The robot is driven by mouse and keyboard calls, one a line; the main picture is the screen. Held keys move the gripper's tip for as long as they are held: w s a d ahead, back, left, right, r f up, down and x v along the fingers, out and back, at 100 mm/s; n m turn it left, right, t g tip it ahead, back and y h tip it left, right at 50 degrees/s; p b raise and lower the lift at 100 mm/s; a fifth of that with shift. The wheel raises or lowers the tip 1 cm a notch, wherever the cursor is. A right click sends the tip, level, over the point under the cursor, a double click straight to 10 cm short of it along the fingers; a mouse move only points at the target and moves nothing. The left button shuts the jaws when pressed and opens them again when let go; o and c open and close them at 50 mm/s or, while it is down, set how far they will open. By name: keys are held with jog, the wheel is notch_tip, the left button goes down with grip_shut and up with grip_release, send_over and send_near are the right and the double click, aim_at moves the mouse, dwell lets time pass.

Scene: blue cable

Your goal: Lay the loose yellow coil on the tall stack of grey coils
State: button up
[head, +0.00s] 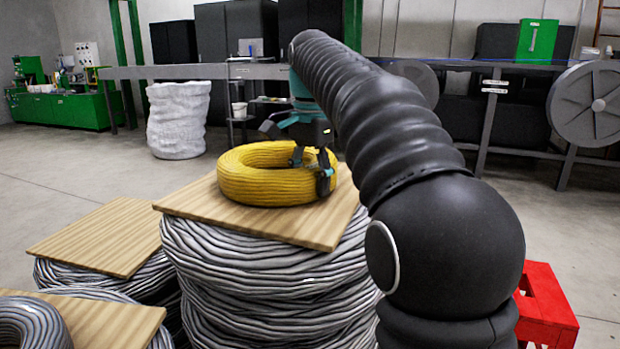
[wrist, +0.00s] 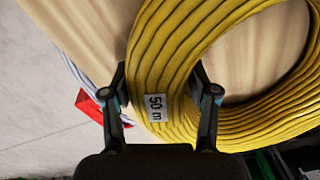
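The yellow coil (head: 258,185) lies flat on a wooden board (head: 215,212) on top of the tall stack of grey coils (head: 255,280). It also shows in the wrist view with a "50 m" label (wrist: 175,75). My gripper (head: 311,170) reaches down over the right side of the coil. In the wrist view the fingers of my gripper (wrist: 160,72) straddle the coil's ring, one outside it and one in its hole. Both are close against the ring. Whether they press on it or stand slightly apart is unclear.
Lower stacks stand at left, one under a bare wooden board (head: 105,235), another under a board (head: 110,318) with a grey coil (head: 30,325). A red object (head: 543,305) stands on the floor at right. A white wrapped bundle (head: 178,120) stands behind.

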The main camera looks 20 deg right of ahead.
jog(key=shift+r+p, duration=1.4)
jog(key=shift+r, duration=2.45)
jog(key=shift+d, duration=0.1)
